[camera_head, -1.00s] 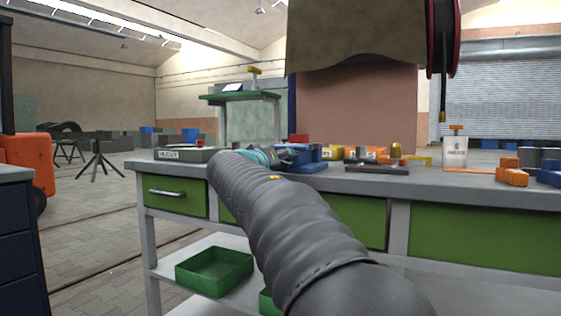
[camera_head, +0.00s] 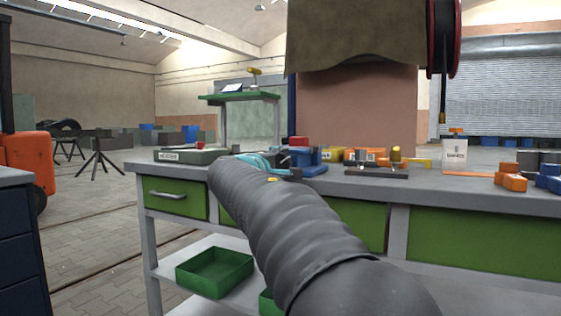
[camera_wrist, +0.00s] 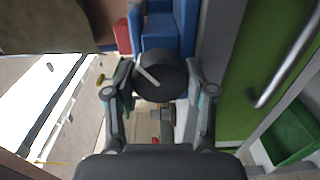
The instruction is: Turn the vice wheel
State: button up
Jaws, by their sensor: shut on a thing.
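The blue vice (camera_head: 310,162) sits on the workbench at its front edge, a little left of the middle in the head view. In the wrist view the vice (camera_wrist: 168,25) is at the top, with its dark round wheel (camera_wrist: 160,80) facing me and a light bar or mark across it. My gripper (camera_wrist: 159,78) has one finger on each side of the wheel and is shut on it. In the head view my gripper (camera_head: 270,162) shows in part as teal and grey links beside the vice; the sleeved arm hides the rest, and the wheel cannot be made out there.
The grey workbench (camera_head: 460,195) has green drawers (camera_head: 175,196) and a green bin (camera_head: 215,270) on its lower shelf. A grey case (camera_head: 190,155) lies left of the vice; a dark plate (camera_head: 376,172) and orange blocks (camera_head: 510,182) lie right. A dark cabinet (camera_head: 20,245) stands at left.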

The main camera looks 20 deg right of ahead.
jog(key=n+p, duration=0.1)
jog(key=n, duration=0.1)
jog(key=n+p, duration=0.1)
jog(key=n, duration=0.1)
jog(key=shift+r+n, duration=0.2)
jog(key=shift+n, duration=0.1)
jog(key=n+p, duration=0.3)
jog(key=n, duration=0.1)
jog(key=shift+n, duration=0.3)
jog(key=n+p, duration=0.4)
jog(key=shift+r+n, duration=0.1)
jog(key=shift+n, duration=0.2)
jog(key=n+p, duration=0.3)
jog(key=n, duration=0.6)
jog(key=shift+f+p, duration=0.25)
jog(key=shift+p, duration=0.1)
jog(key=n, duration=1.4)
jog(key=shift+n, duration=0.3)
